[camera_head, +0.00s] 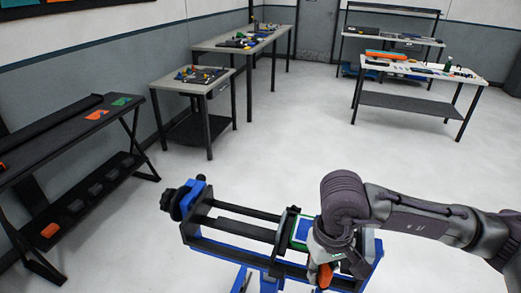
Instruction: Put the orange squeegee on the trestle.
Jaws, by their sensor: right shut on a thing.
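A blue and black stand (235,229), which looks like the trestle, is in the lower middle of the head view. My right gripper (336,270) points down over its right end. It is shut on an orange piece, which looks like the orange squeegee (325,276). The gripper hides part of the piece, and I cannot tell whether it touches the stand. A green-edged part (301,231) shows on the stand beside the gripper. My left gripper is not in view.
A black rack (60,145) at the left bears a flat orange piece (97,114) and a green piece (121,101). Tables with small items (199,90) stand along the back wall and at the back right (420,68). The floor between is clear.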

